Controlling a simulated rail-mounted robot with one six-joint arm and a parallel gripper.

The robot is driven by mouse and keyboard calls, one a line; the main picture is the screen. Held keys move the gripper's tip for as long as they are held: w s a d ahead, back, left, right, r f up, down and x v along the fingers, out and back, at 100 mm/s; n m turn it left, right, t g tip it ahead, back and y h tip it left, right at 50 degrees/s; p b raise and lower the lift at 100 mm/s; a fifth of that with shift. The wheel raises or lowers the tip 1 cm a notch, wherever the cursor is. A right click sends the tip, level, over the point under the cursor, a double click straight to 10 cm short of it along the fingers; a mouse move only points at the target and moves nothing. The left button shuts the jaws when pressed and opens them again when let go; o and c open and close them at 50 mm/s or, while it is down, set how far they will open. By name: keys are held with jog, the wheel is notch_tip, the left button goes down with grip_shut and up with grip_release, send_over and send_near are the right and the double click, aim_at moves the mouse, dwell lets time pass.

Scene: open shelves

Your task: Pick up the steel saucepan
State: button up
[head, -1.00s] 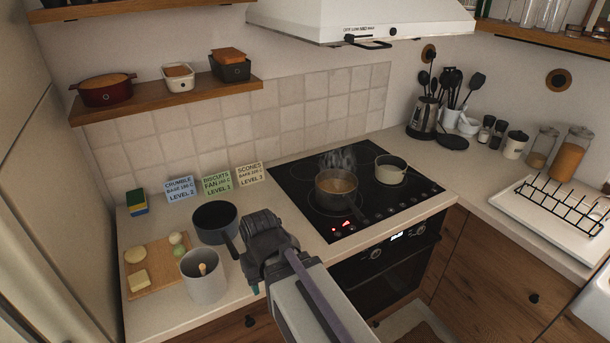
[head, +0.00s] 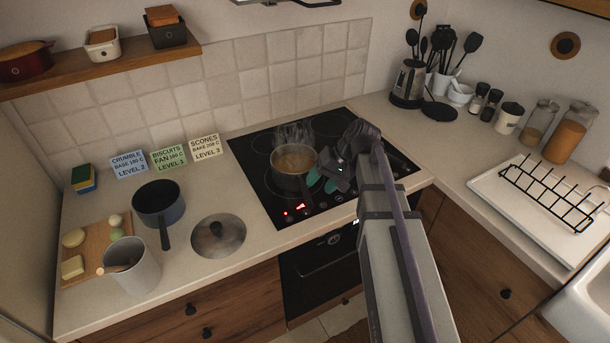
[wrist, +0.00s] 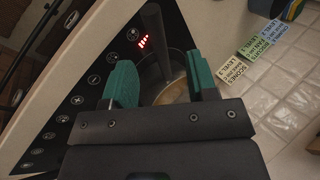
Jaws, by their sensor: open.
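The steel saucepan (head: 294,168), with brownish contents and steam above it, stands on the black hob (head: 262,185). My gripper (head: 323,181) is at the pan's right front side, low over the hob. In the wrist view the pan's dark handle (wrist: 155,40) shows beyond and between the two green fingertips of my gripper (wrist: 162,80), with the pan body (wrist: 178,62) behind them. The jaws are apart, and I see no grip on the handle.
A dark saucepan (head: 158,202), a lid (head: 218,238), a grey crock (head: 133,268) and a board (head: 88,250) with food are on the left counter. A dish rack (head: 550,195) stands right. A shelf (head: 110,68) hangs above. My arm covers the hob's right part.

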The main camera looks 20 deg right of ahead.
aim_at(309, 195)
jog(key=b+x, duration=0.2)
jog(key=x, duration=0.2)
jog(key=shift+w+f, duration=0.1)
jog(key=shift+f, duration=0.15)
jog(key=b+x, duration=0.4)
jog(key=shift+w+d+f, duration=0.15)
jog(key=shift+w+f, duration=0.05)
jog(key=shift+f, duration=0.15)
jog(key=shift+a+f+b, duration=0.2)
jog(key=shift+a+b, duration=0.05)
jog(key=shift+b, duration=0.2)
jog(key=shift+r, duration=0.25)
grip_shut()
